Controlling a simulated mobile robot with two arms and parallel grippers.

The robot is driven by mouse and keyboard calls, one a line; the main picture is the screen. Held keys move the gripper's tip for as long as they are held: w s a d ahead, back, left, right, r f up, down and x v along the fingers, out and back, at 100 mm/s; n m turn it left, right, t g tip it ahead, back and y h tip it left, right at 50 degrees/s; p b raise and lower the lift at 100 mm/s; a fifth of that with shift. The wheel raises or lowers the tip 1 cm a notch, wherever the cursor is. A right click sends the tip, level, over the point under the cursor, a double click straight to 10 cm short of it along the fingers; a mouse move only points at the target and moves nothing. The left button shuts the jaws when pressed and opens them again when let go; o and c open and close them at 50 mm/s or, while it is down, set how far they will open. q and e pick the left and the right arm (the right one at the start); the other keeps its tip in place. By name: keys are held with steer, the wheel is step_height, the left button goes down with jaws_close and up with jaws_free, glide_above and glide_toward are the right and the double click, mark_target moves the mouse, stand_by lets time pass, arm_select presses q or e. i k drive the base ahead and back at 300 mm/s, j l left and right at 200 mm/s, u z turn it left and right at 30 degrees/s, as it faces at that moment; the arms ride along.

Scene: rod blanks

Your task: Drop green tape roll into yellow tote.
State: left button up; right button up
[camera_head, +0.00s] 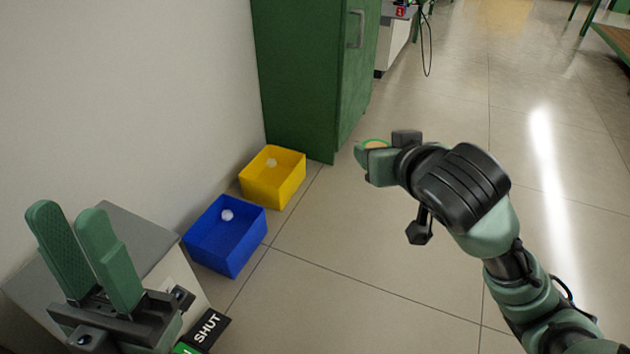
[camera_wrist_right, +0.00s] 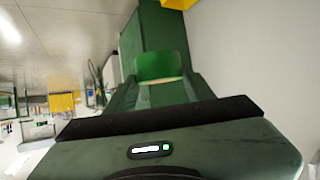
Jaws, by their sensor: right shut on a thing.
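The green tape roll (camera_head: 374,141), with an orange inner core, is in my right gripper (camera_head: 370,158), above the floor in front of the green cabinet. The roll also shows between the fingers in the right wrist view (camera_wrist_right: 158,66). The yellow tote (camera_head: 273,192) stands on the floor by the wall, left of and apart from my right gripper. A small whitish item lies inside it. My left gripper (camera_head: 70,210) is at the lower left, with a gap between its fingers and nothing in it.
A blue tote (camera_head: 213,258) with a small whitish item inside stands nearer than the yellow one. A tall green cabinet (camera_head: 305,75) stands behind the yellow tote. A grey box (camera_head: 140,232) is by the wall at lower left. The floor right of the totes is clear.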

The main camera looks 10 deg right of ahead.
mark_target(278, 181)
steer(key=i+l+u, duration=0.1)
steer(key=l, duration=0.25)
steer(key=i+l, duration=0.2)
steer(key=l, duration=0.2)
steer(key=i+l+u, duration=0.15)
steer(key=l, duration=0.2)
steer(key=i+l+u, duration=0.1)
steer(key=l, duration=0.3)
steer(key=i+u, duration=0.2)
steer(key=i, duration=0.55)
steer(key=i+l+u, duration=0.2)
steer(key=i, duration=0.5)
steer(key=i+j, duration=0.2)
steer(key=i+u, duration=0.05)
